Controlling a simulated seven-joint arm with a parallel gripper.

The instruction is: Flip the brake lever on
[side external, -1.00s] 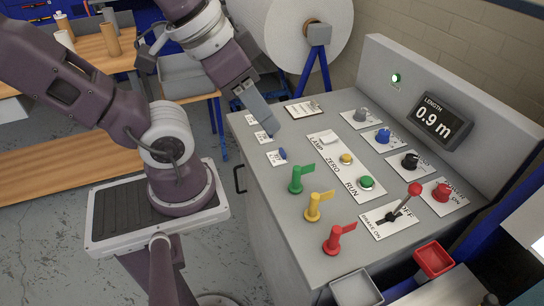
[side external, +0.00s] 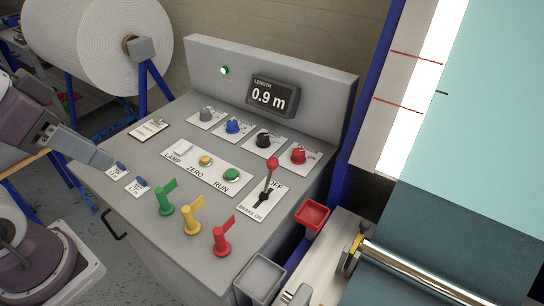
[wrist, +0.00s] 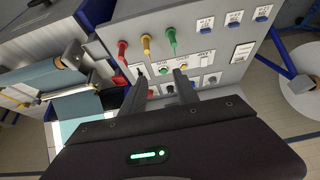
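The brake lever (side external: 267,180) stands on a white plate at the right front of the grey console. It has a red knob and a dark shaft. The plate reads "OFF" at its far end and "BRAKE ON" at its near end; the knob sits up toward the OFF end. My gripper (side external: 106,162) is over the console's left edge, far from the lever in the side view. In the wrist view my gripper (wrist: 160,80) has two fingers apart with nothing held between them. The lever's plate (wrist: 138,69) is partly behind the left finger there.
Green (side external: 166,200), yellow (side external: 192,215) and red (side external: 222,236) flag handles stand along the console's front, near the lever. A red knob (side external: 299,155) is behind it. A red bin (side external: 312,215) and a grey bin (side external: 260,279) sit off the right side.

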